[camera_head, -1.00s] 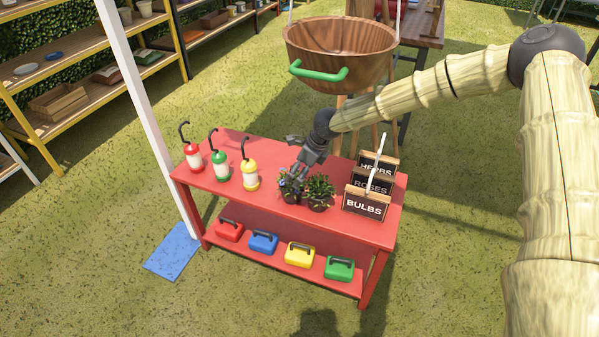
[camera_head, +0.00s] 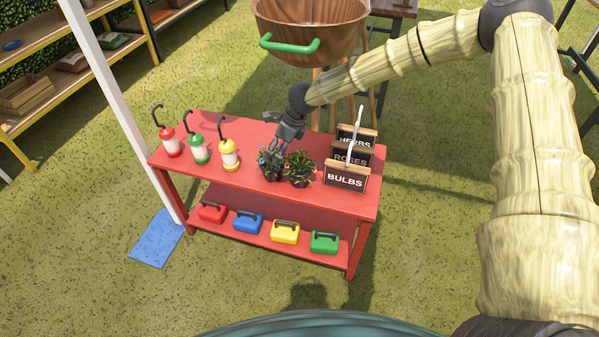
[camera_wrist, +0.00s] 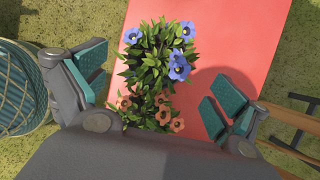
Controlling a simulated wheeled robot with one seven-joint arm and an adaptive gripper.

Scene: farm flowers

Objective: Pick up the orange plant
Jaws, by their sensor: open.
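The orange plant (camera_wrist: 153,110) has small orange flowers and green leaves. In the wrist view it lies close to my gripper's palm, which hides its lower part. A blue-flowered plant (camera_wrist: 155,55) stands beside it, farther out between the open fingers. My gripper (camera_wrist: 160,84) is open, its teal pads wide apart, with nothing held. In the head view my gripper (camera_head: 279,145) points down just above and behind the two potted plants. The blue one (camera_head: 271,164) is on the left; the right one (camera_head: 299,167) shows mostly dark leaves, its flower colour hard to tell.
The plants stand on a red table (camera_head: 225,186). Coloured cases (camera_head: 285,232) sit on the lower shelf.

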